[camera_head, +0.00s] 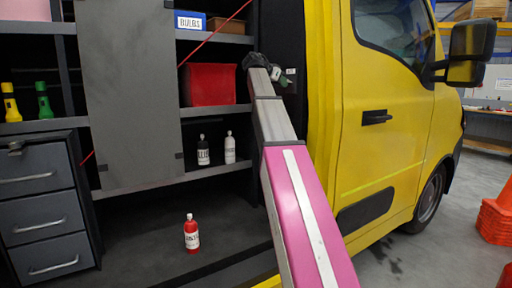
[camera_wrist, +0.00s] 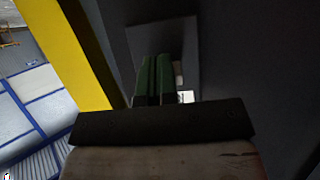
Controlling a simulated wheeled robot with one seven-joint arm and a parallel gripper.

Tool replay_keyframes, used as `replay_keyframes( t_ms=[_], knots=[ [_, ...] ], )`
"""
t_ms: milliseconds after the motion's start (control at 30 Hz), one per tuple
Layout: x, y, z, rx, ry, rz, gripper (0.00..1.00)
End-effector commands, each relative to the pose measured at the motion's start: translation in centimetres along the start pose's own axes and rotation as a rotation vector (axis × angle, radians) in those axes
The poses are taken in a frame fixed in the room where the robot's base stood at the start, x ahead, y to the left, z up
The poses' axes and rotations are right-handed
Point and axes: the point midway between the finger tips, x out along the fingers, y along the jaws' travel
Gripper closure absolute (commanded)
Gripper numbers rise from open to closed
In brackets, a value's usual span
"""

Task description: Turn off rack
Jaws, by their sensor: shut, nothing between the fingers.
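My gripper (camera_head: 277,74) is at the dark inner side wall of the yellow truck's open bay, at the right end of the shelves. In the wrist view its two green fingers (camera_wrist: 156,62) are shut together with nothing between them. A small pale switch-like fitting (camera_head: 290,71) is on that wall just right of my gripper. In the wrist view a white labelled piece (camera_wrist: 186,96) shows just right of the fingers, partly hidden by the gripper body. I cannot tell whether the fingers touch the fitting or which way any switch is set.
The shelving holds a red bin (camera_head: 211,85), a blue BULBS box (camera_head: 190,21) and black and white bottles (camera_head: 203,151). A red bottle (camera_head: 191,232) stands on the bay floor. The yellow cab door (camera_head: 385,120) is to the right. Orange cones (camera_head: 496,215) stand at the far right.

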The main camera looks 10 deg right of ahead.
Motion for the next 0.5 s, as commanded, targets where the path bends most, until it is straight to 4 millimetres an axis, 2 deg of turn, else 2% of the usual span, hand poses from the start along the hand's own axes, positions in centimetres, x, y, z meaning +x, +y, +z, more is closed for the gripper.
replay_keyframes(
  t_ms=[500],
  knots=[
    [-8.5, 0.0, 0.2, 0.000, 0.001, -0.006, 1.00]
  ],
)
